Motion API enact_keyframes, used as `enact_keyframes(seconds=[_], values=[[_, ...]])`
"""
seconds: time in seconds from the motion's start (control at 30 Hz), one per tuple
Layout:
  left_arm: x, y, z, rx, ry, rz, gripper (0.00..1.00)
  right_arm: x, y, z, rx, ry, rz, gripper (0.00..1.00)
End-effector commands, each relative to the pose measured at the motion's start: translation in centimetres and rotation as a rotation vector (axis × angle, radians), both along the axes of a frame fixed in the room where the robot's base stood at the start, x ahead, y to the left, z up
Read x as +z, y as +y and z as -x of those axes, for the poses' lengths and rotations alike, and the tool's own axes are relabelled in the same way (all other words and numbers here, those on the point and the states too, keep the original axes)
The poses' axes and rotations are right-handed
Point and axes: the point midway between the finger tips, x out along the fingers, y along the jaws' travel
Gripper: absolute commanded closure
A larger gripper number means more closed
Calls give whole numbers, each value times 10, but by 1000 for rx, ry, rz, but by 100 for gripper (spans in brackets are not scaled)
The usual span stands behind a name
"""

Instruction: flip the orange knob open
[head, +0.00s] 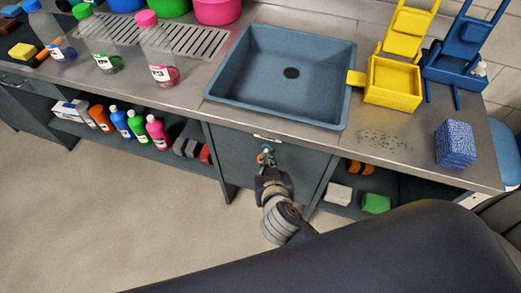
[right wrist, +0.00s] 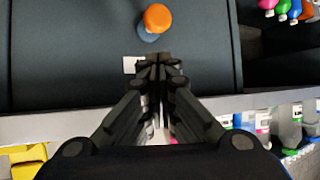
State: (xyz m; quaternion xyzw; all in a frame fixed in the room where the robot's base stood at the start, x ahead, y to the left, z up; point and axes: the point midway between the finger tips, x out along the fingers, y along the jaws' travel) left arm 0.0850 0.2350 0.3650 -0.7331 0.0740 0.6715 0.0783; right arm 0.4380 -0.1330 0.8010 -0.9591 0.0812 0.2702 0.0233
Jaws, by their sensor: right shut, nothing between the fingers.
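The orange knob (right wrist: 157,18) sits on a blue-grey round base (right wrist: 149,36) on the dark cabinet door in the right wrist view. In the head view only a small orange bit of the knob (head: 260,157) shows beside my gripper, on the door (head: 232,147) under the sink. My right gripper (head: 267,167) is in front of that door. In the right wrist view its fingertips (right wrist: 158,62) are together and empty, a short way from the knob in the picture; I cannot tell the gap in depth. My left gripper is not in view.
The blue sink (head: 240,75) is set in the steel counter above the door. Bottles (head: 136,126) stand on the open shelf to the left. A white block (head: 338,194) and a green block (head: 376,203) lie on the right shelf. The floor (head: 120,210) in front is clear.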

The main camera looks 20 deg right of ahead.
Motion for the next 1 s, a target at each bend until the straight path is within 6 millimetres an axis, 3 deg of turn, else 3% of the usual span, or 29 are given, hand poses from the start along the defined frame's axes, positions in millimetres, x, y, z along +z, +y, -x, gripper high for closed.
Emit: enact_keyframes(seconds=[0.27,0.7,1.0], values=[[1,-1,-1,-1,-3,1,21,-3,-1,-5,2,0,2,100],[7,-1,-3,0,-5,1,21,-39,-11,-65,2,0,3,100],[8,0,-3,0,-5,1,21,-53,-14,-84,2,2,2,100]])
